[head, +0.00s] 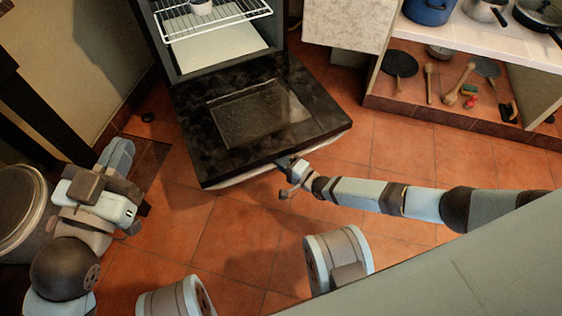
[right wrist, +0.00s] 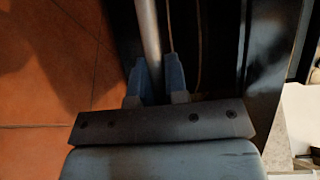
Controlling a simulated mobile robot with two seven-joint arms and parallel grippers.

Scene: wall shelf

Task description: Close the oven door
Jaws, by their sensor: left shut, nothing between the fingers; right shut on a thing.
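The oven (head: 181,71) stands at the top of the head view. Its dark door (head: 195,120) with a glass window is folded down, wide open, and juts out over the floor. My right gripper (head: 287,170) is at the door's front edge. In the right wrist view, its two blue fingers (right wrist: 155,72) are shut on the grey bar of the door handle (right wrist: 149,30).
A wire rack (head: 240,15) with a white cup (head: 201,6) is inside the oven. A low shelf (head: 400,108) with pans and utensils stands at the right. A round metal bin (head: 22,205) is at the left. The tiled floor (head: 240,235) before the door is clear.

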